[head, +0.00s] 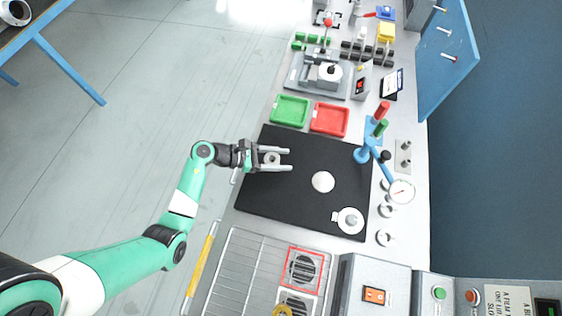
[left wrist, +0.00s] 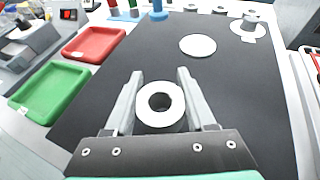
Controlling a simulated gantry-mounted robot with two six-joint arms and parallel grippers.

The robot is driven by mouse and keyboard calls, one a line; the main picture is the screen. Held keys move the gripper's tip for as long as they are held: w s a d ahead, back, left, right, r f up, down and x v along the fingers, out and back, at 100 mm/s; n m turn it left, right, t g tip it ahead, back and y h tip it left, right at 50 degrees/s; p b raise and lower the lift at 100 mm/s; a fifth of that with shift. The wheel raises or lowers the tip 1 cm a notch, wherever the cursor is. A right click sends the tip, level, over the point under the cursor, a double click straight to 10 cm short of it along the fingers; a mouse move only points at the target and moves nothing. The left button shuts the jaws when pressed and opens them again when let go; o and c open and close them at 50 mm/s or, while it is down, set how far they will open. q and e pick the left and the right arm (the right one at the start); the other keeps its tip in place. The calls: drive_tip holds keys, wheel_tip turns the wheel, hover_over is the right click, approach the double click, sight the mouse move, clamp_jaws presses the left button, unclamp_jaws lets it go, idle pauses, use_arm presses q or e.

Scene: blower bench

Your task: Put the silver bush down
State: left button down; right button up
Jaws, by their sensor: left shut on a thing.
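The silver bush (left wrist: 144,104) is a short ring with a round hole. It sits between the two fingers of my left gripper (left wrist: 158,95), which is shut on it. In the head view the bush (head: 271,158) shows between the fingers of the left gripper (head: 276,158), over the left part of the black mat (head: 305,201). I cannot tell whether the bush touches the mat. My right gripper is not in view.
A pale disc (head: 323,181) lies mid-mat, and a flanged part (head: 348,221) lies at its near right corner. Green (head: 290,110) and red (head: 330,119) trays stand beyond the mat. A blue gauge stand (head: 366,152) is at the right. Bare mat surrounds the gripper.

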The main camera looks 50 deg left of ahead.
use_arm(q)
drive_tip(key=shift+s+f, duration=0.1)
drive_tip(key=shift+f, duration=0.85)
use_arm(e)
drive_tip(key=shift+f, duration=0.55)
use_arm(q)
drive_tip(key=shift+f, duration=0.1)
drive_tip(key=shift+c, duration=1.2)
unclamp_jaws()
drive_tip(key=shift+f, duration=0.1)
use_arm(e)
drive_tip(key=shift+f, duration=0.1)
use_arm(q)
drive_tip(key=shift+s+a+r, duration=0.15)
drive_tip(key=shift+r, duration=0.2)
drive_tip(key=p+v, duration=0.2)
drive_tip(key=v, duration=0.8)
drive_tip(key=shift+s+a+r, duration=0.25)
drive_tip(key=shift+s+a, duration=0.15)
drive_tip(key=shift+s, duration=0.2)
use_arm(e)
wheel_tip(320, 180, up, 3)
